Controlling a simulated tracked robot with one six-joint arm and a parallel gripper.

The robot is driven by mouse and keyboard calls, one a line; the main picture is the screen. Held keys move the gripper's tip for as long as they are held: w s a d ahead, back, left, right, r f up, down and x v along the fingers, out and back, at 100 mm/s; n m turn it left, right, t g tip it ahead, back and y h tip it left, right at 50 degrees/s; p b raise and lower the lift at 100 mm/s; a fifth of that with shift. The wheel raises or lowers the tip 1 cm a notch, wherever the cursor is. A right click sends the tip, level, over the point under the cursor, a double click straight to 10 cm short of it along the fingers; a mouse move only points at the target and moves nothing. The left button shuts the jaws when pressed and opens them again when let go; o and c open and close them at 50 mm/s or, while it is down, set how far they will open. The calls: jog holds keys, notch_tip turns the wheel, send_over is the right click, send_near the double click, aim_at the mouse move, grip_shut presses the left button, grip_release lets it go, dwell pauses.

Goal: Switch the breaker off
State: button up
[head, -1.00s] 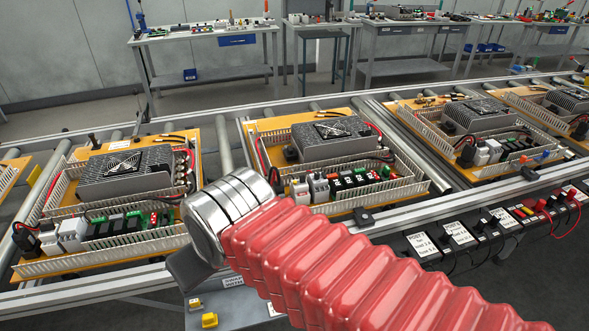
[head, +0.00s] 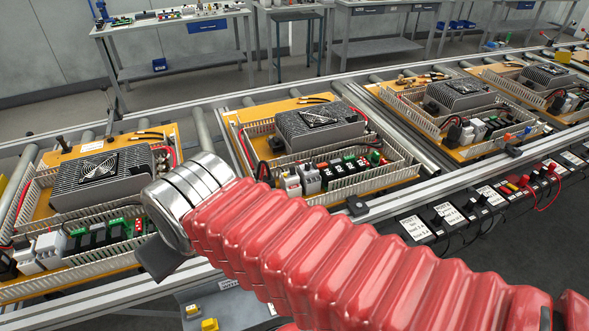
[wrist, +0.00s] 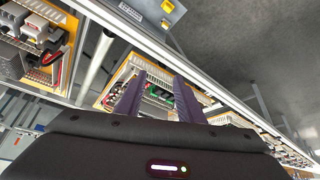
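White breaker-like modules (head: 290,185) stand at the front left of the middle board (head: 240,140), beside a row of black and green terminals. Similar white modules (head: 50,246) stand on the left board. The frames do not show which is the task's breaker or how its lever stands. My gripper (wrist: 159,82) shows in the wrist view with two dark purple fingers apart and nothing held. A board with green and red parts (wrist: 160,92) appears between and beyond the fingers, apart from them. In the head view, my red-sleeved arm hides part of the left and middle boards.
Slotted wiring ducts (head: 365,180) and finned grey units (head: 320,128) crowd the boards. The boards rest on a roller conveyor with a metal front rail (head: 400,200). Labelled black boxes (head: 415,228) with red cables line its front. A grey box with yellow buttons (head: 208,324) sits below.

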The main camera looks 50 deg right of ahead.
jog(key=w+d+f+m+t+h, duration=0.1)
jog(key=w+d+f+h, duration=0.15)
jog(key=d, duration=0.65)
jog(key=w+d+f+m+h, duration=0.1)
jog(key=w+d, duration=0.3)
jog(key=d, duration=0.4)
jog(key=w+d+f+m+t+h, duration=0.1)
jog(key=w+d+f+m+h, duration=0.15)
jog(key=d, duration=0.65)
jog(key=m+t, duration=0.2)
jog(key=t, duration=0.2)
send_near(293, 168)
jog(key=shift+n+h, duration=0.25)
jog(key=shift+h, duration=0.15)
jog(key=v, duration=0.6)
jog(key=shift+w+a, duration=0.15)
jog(key=shift+a, duration=0.1)
jog(key=shift+f, duration=0.1)
jog(key=x, duration=1.3)
jog(key=shift+w+d+f, duration=0.15)
jog(key=shift+w+f, duration=0.05)
jog(key=shift+w, duration=0.1)
jog(key=shift+c, duration=0.3)
